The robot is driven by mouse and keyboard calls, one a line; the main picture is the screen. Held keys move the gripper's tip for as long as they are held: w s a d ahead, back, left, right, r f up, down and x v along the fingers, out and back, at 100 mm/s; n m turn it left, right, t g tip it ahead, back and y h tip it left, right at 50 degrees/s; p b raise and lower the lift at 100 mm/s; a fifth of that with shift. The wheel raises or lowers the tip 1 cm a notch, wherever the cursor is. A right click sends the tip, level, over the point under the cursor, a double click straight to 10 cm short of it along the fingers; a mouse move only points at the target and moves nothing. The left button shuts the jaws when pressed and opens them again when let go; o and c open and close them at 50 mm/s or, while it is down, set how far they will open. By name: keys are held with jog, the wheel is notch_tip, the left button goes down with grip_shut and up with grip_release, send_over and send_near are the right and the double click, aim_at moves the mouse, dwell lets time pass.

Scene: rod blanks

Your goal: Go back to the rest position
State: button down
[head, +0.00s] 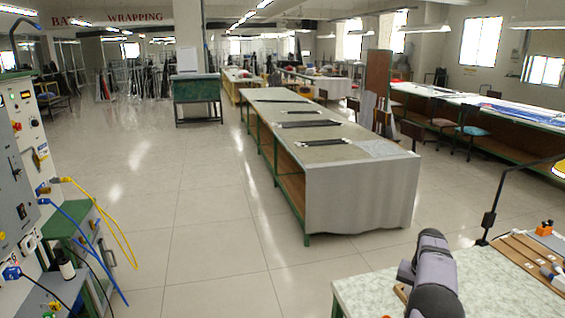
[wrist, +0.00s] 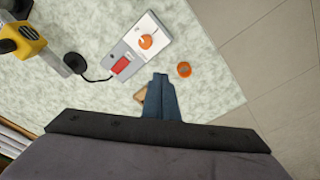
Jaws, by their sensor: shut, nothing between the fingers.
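My gripper (wrist: 160,84) shows in the wrist view with its two dark blue-grey fingers together and nothing between them. It is over the pale green marbled worktable (wrist: 60,105). A small tan wooden piece (wrist: 139,96) shows beside the fingers, partly hidden by them. In the head view my dark grey arm stands at the lower right over the same worktable (head: 370,290), and the fingertips cannot be made out there.
A grey control box (wrist: 139,46) with an orange knob and red switch lies ahead of the fingers. A small orange round item (wrist: 184,69) is to their right. A yellow-and-black device (wrist: 22,40) is at upper left. A wooden rack (head: 525,256) stands at the table's right.

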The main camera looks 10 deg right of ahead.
jog(key=w+a+r+n, duration=0.1)
jog(key=a+r+n, duration=0.25)
jog(key=a, duration=0.95)
jog(key=s+a+r+n, duration=0.2)
jog(key=s+a, duration=0.4)
jog(key=a, duration=0.4)
jog(key=s+a+r+n, duration=0.15)
jog(key=s+a, duration=0.35)
jog(key=a, duration=0.5)
jog(key=s+a+f+n+y, duration=0.1)
jog(key=s+a+n, duration=0.1)
jog(key=s+a, duration=0.35)
jog(key=s+a+f+n, duration=0.1)
jog(key=s+a+f, duration=0.1)
jog(key=s, duration=0.6)
notch_tip(320, 180, down, 17)
jog(key=b, duration=1.7)
jog(key=shift+r+g, duration=0.15)
jog(key=shift+g, duration=0.25)
jog(key=shift+w, duration=0.1)
